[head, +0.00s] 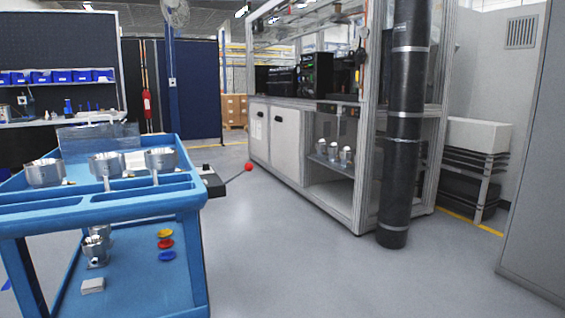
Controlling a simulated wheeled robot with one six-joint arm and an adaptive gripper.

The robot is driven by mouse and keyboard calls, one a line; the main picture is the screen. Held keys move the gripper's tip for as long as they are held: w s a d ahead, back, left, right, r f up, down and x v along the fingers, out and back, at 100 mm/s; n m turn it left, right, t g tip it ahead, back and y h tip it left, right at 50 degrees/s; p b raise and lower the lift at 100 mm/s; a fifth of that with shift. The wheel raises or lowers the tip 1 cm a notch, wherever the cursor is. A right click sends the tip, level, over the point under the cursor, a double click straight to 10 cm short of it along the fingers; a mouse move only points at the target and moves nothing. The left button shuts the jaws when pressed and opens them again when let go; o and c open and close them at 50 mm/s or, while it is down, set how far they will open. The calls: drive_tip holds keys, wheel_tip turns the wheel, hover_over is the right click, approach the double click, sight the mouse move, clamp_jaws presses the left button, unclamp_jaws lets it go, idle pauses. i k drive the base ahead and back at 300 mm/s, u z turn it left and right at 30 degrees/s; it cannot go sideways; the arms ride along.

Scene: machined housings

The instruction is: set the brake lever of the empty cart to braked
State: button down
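A blue cart (150,204) stands at the left, close to me. It is not empty: several shiny metal housings (106,165) sit on its top, and more parts lie on its lower shelf. A lever with a red ball knob (248,167) sticks out to the right from a dark block (213,183) at the cart's right side. The lever slants slightly up toward the knob. I cannot tell from this view whether that is its braked position. No empty cart shows in view. My gripper is not in view.
Grey floor (290,260) is open right of the cart. A framed machine cabinet (285,142) stands beyond it, with a black vertical pipe (401,130) at its near corner. A grey panel (535,200) bounds the right. A workbench with blue bins (60,76) is at the back left.

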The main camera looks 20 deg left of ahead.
sight(248, 167)
drive_tip(key=u, duration=0.35)
drive_tip(key=i, duration=1.1)
drive_tip(key=u, duration=0.65)
